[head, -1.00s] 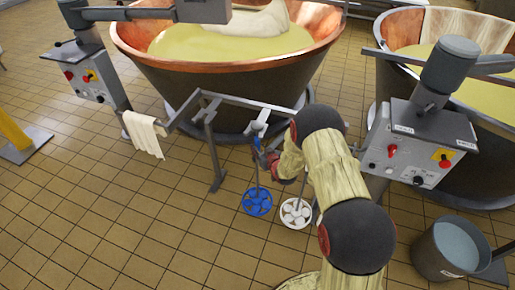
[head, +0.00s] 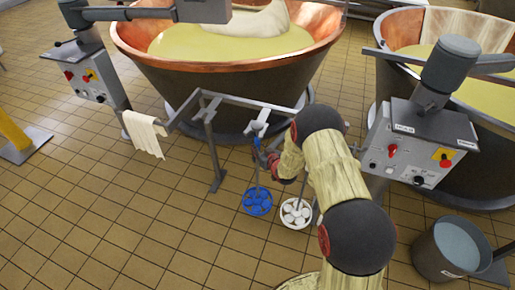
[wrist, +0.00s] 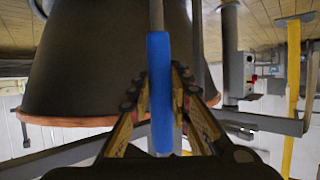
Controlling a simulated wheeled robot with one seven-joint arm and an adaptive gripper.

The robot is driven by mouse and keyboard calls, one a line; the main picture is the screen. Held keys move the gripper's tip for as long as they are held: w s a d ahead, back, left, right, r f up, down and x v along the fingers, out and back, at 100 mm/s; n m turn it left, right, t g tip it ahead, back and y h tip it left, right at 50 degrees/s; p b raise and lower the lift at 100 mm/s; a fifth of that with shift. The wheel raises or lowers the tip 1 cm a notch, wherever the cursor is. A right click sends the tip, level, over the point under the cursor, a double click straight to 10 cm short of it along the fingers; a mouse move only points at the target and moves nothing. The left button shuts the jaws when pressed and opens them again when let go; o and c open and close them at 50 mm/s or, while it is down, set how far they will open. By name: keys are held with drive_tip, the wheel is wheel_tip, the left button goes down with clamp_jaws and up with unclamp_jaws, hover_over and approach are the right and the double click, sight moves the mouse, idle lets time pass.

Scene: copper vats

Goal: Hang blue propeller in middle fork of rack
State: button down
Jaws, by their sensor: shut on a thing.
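The blue propeller (head: 257,202) hangs low in the head view, its thin rod rising toward the middle fork (head: 258,127) of the grey rack (head: 240,100). My gripper (head: 266,160) is beside the rod below the rack. In the wrist view my gripper (wrist: 160,110) is shut on the propeller's blue grip (wrist: 160,85), one finger on each side. The rod's upper end is at or very near the fork; I cannot tell whether it is seated. A white propeller (head: 296,213) hangs just to the right, its upper part hidden by my arm.
A pale cloth (head: 145,134) hangs on the rack's left end. A copper vat (head: 230,70) stands close behind the rack. A control box (head: 420,145) is right of my arm, and a grey bucket (head: 448,248) stands at lower right. The tiled floor at left front is clear.

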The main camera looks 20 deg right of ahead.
drive_tip(key=c, duration=1.6)
unclamp_jaws()
drive_tip(key=shift+d, duration=0.1)
drive_tip(key=shift+o, duration=0.2)
drive_tip(key=shift+f, duration=0.15)
drive_tip(key=v, duration=1.2)
